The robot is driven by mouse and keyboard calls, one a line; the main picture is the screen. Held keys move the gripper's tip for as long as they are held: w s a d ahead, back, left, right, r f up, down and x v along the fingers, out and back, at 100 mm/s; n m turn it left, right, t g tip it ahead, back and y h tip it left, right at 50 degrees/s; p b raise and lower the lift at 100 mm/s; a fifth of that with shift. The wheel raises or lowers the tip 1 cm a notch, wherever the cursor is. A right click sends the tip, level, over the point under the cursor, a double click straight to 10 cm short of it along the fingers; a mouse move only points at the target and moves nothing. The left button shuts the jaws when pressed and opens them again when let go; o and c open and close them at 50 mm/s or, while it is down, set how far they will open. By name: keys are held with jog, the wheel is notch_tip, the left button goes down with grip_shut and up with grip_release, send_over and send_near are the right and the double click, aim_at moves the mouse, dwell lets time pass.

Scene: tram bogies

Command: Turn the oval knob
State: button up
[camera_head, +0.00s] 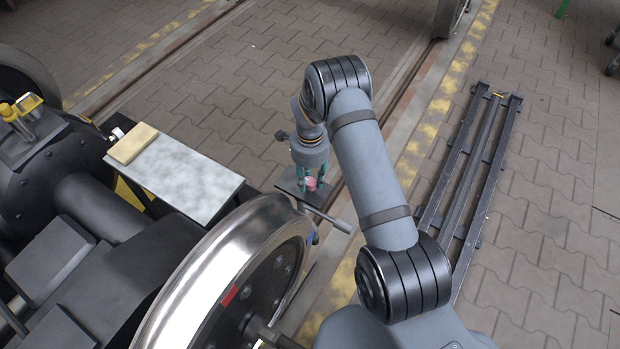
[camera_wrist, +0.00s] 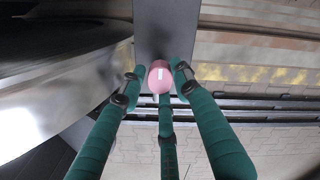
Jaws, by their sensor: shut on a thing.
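The oval knob (camera_head: 311,185) is pink and sits on a small dark plate (camera_head: 287,185) beside the large wheel. In the wrist view the fingers of my gripper (camera_wrist: 157,82) are shut on the knob from both sides and from below in the picture. The plate (camera_wrist: 166,28) runs up behind the knob. The fingers partly hide the knob in the head view.
A shiny steel wheel (camera_head: 199,282) stands close to the left of the plate. A rod with a grey end (camera_head: 342,227) sticks out below the plate. A pale board (camera_head: 186,176) with a yellow block (camera_head: 132,143) lies further left. A dark metal frame (camera_head: 475,165) lies on the paving at right.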

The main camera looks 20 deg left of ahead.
jog(key=c, duration=0.4)
jog(key=shift+c, duration=0.2)
